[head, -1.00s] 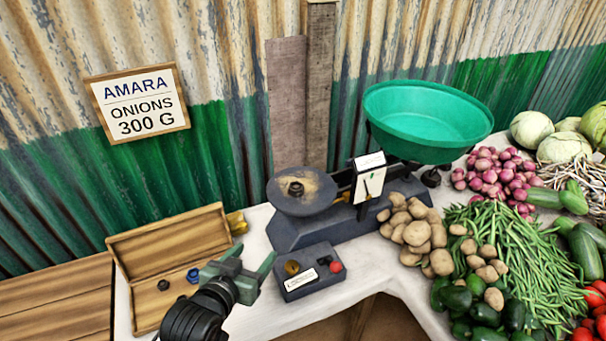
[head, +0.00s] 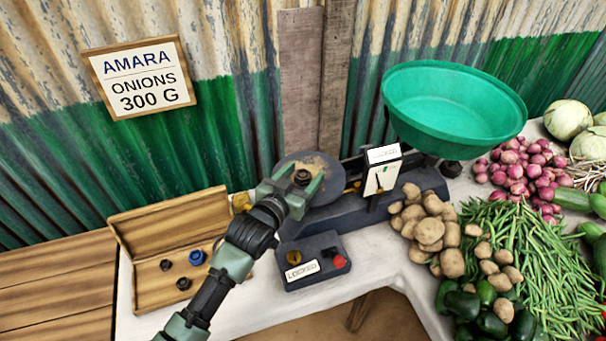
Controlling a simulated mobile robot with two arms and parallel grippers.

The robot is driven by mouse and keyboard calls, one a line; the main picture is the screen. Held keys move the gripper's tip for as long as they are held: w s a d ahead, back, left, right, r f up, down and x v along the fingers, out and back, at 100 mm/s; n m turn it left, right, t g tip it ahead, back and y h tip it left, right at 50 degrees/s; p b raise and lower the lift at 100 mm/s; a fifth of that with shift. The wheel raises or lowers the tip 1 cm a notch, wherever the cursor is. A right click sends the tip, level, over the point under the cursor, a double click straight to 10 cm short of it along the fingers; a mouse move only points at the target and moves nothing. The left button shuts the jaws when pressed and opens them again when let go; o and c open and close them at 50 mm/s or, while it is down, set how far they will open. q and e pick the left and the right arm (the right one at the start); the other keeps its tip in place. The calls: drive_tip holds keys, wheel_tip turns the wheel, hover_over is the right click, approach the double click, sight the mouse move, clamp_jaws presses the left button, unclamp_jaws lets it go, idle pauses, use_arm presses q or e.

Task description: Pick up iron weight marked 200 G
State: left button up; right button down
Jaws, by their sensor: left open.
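My right gripper is out of view.
A dark control box (head: 330,246) labelled LOCKED, with a red knob, sits in front of the scale. The green pan (head: 455,110) rises at the scale's right. Potatoes (head: 430,232), beans and onions crowd the right.

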use_arm(q)
drive_tip(key=shift+w+d, duration=0.1)
drive_tip(key=shift+w, duration=0.05)
clamp_jaws()
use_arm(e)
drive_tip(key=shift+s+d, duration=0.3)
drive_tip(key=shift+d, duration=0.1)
use_arm(q)
drive_tip(key=shift+r, duration=0.15)
